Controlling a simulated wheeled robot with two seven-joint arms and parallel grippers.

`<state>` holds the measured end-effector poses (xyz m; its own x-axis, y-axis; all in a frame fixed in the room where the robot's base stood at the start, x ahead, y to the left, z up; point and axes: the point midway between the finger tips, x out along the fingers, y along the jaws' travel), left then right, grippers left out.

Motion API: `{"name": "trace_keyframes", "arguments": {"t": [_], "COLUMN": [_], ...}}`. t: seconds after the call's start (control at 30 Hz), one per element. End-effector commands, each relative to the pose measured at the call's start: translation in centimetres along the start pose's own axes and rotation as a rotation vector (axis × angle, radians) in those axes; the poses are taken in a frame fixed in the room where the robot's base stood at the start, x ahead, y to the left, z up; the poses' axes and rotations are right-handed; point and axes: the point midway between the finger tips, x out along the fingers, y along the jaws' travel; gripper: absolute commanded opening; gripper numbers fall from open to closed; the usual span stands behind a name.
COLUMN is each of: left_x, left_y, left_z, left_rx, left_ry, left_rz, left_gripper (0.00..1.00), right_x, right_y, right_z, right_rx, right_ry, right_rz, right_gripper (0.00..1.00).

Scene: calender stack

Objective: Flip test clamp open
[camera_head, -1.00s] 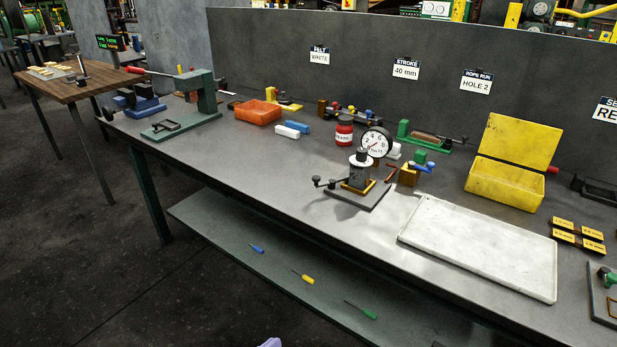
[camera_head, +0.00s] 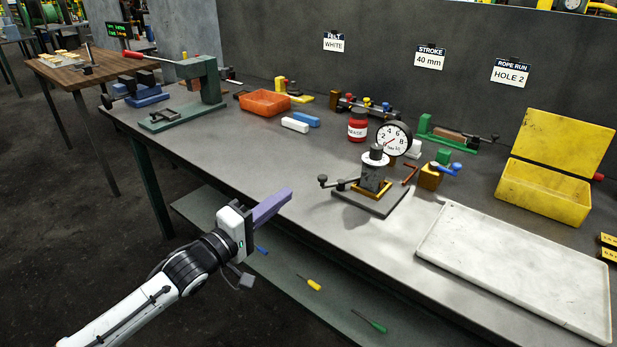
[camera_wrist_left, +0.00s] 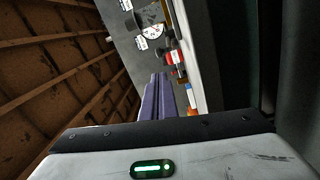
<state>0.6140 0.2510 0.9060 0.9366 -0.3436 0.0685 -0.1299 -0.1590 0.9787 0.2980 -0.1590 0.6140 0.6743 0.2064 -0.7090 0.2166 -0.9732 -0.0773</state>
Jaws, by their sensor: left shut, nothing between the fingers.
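A dial-gauge stand (camera_head: 374,178) with a dark block, a white disc and a dark plate under it stands mid-bench. A small black-knobbed lever (camera_head: 335,182) sticks out on its left; it may be the test clamp, but I cannot tell for certain. The round white dial (camera_head: 394,138) is behind the block. My left gripper (camera_head: 284,196) has purple fingers, shut and empty, over the bench's front edge, left of the stand and apart from it. In the left wrist view the fingers (camera_wrist_left: 158,97) point toward the bench. My right gripper is not in view.
A red jar (camera_head: 357,126) is behind the stand. A white tray (camera_head: 520,262) and an open yellow box (camera_head: 545,190) are at right. An orange bin (camera_head: 264,103), white and blue blocks and a green press (camera_head: 208,80) are at left. Bare bench lies between gripper and stand.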

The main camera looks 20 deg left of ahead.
Motion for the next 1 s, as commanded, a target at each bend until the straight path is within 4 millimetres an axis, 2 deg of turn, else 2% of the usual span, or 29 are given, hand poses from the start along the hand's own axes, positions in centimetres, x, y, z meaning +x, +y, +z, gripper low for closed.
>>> {"name": "trace_keyframes", "arguments": {"t": [0.17, 0.4, 0.6, 1.0], "left_x": [2.3, 6.6, 9.0, 9.7], "left_y": [0.1, 0.1, 0.0, 0.0], "left_z": [0.0, 0.0, 0.0, 0.0], "left_rx": [0.001, 0.001, 0.001, 0.001], "left_ry": [0.001, 0.001, 0.001, 0.000], "left_rz": [0.003, 0.002, 0.001, 0.000], "left_gripper": [0.00, 0.00, 0.00, 0.00], "right_x": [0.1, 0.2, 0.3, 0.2], "right_y": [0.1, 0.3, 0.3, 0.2], "right_z": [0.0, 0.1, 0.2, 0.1], "right_rx": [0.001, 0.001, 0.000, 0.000], "right_ry": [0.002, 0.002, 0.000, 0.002], "right_rz": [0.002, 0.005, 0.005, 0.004], "right_gripper": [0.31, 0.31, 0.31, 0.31]}}
